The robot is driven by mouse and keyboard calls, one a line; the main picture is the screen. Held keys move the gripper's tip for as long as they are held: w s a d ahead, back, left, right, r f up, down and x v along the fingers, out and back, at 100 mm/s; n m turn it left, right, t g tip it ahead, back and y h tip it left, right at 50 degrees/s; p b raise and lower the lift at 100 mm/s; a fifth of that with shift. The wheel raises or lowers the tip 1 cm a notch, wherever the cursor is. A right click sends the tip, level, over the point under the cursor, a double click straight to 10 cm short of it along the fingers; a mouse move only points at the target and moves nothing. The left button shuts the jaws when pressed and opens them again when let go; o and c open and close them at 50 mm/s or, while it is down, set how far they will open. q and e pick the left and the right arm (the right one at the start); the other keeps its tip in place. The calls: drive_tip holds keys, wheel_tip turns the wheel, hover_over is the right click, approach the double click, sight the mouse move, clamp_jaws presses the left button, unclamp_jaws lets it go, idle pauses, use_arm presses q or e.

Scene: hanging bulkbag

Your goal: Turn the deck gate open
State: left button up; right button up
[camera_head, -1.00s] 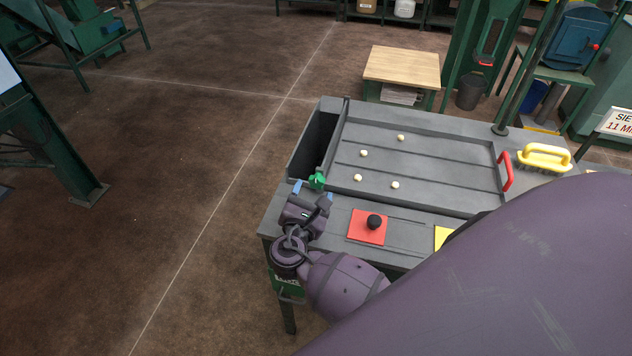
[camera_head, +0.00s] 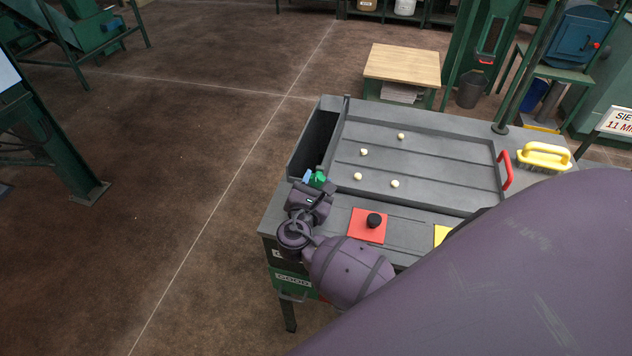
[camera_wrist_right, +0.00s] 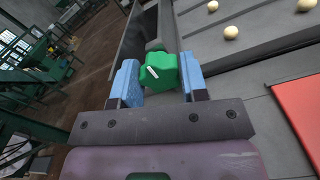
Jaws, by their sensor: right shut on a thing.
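A green lobed knob (camera_head: 319,179) sits at the near left corner of the grey deck (camera_head: 440,160), at the near end of a thin upright bar (camera_head: 338,140) along the deck's left edge. This bar looks like the deck gate. My right gripper (camera_head: 312,181) reaches in from the near side and is shut on the knob. In the right wrist view the green knob (camera_wrist_right: 161,71), with a white pointer mark, is between the blue finger pads of my right gripper (camera_wrist_right: 160,80). The pads hide its sides. My left gripper is out of view.
Several pale balls (camera_head: 364,152) lie on the deck. A dark open trough (camera_head: 314,143) lies left of the bar. A red plate with a black knob (camera_head: 374,221) is right of my gripper. A red handle (camera_head: 506,170) and yellow brush (camera_head: 545,156) are at the right.

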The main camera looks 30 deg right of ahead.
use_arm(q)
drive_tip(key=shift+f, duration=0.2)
use_arm(e)
drive_tip(key=shift+m, duration=0.4)
drive_tip(key=m+b, duration=0.2)
drive_tip(key=m, duration=0.1)
drive_tip(key=shift+f+m, duration=0.15)
drive_tip(key=shift+m, duration=0.25)
drive_tip(key=m+b, duration=0.2)
drive_tip(key=shift+m, duration=0.3)
drive_tip(key=shift+f+m+b, duration=0.1)
drive_tip(key=shift+m+b, duration=0.55)
drive_tip(key=shift+m, duration=0.25)
drive_tip(key=m+b, duration=0.3)
drive_tip(key=m, duration=0.1)
drive_tip(key=shift+m, duration=0.3)
drive_tip(key=shift+m+b, duration=0.4)
drive_tip(key=shift+m, duration=0.1)
drive_tip(key=shift+r+m, duration=0.2)
drive_tip(key=shift+m, duration=0.2)
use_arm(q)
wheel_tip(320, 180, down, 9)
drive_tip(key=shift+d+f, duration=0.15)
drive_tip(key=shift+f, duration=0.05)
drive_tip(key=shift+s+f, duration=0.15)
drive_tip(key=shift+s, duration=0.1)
